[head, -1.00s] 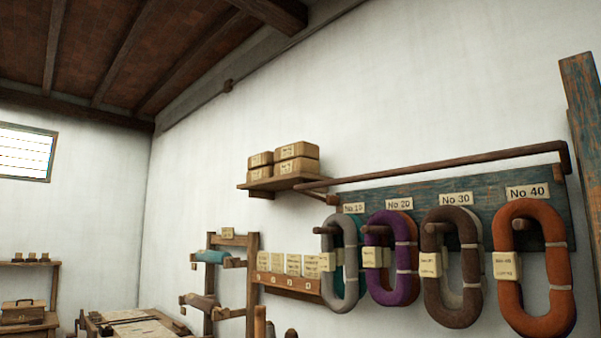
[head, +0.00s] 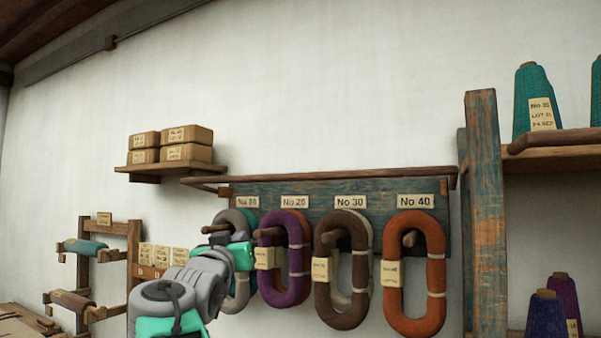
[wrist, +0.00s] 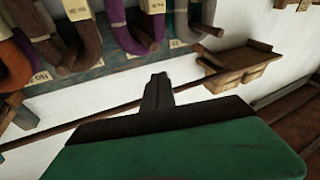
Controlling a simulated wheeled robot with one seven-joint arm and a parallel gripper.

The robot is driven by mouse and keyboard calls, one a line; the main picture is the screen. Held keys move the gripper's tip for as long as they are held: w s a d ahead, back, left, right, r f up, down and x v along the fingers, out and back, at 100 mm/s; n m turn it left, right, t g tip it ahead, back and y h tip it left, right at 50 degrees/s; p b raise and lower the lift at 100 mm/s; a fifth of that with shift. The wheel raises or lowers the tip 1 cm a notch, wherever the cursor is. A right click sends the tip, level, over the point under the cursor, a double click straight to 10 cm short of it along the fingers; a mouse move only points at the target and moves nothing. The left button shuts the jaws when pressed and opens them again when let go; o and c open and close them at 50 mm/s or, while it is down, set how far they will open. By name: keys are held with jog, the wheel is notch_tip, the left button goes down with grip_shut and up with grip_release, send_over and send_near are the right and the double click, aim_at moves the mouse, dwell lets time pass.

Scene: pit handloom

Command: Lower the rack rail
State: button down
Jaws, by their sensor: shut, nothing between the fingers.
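The rack rail (head: 335,172) is a long, thin dark-brown bar in the head view. It runs nearly level along the top of the blue-worn rack board (head: 322,190), above the number labels. In the wrist view the rail (wrist: 50,131) crosses slantwise behind my gripper (wrist: 158,80). The fingers are together and hold nothing. I cannot tell how far they are from the rail. In the head view my arm reaches up from the lower left, in front of the No 10 hank (head: 237,290), and the fingertips are not clear there.
Hanks No 20 (head: 297,285), No 30 (head: 322,300) and No 40 (head: 388,300) hang on pegs below the rail. A small shelf (head: 165,168) with boxes is by its left end. A wooden post (head: 487,220) stands at the right. The wall above is bare.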

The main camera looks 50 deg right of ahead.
jog(key=s+d+r+m+g+h+p, duration=0.1)
jog(key=s+d+r+m+g+h, duration=0.15)
jog(key=s+r, duration=0.4)
jog(key=s+d+r+m+g+h+p, duration=0.1)
jog(key=s+d+r+m+g+h, duration=0.2)
jog(key=r, duration=0.6)
jog(key=w+d+r+h+p, duration=0.1)
jog(key=w+d+r+p, duration=0.2)
jog(key=d+r+p, duration=0.3)
jog(key=f, duration=0.1)
jog(key=d+f, duration=0.1)
jog(key=f, duration=0.3)
jog(key=shift+s+d+f+b, duration=0.15)
jog(key=shift+d+b, duration=0.1)
jog(key=shift+b, duration=0.15)
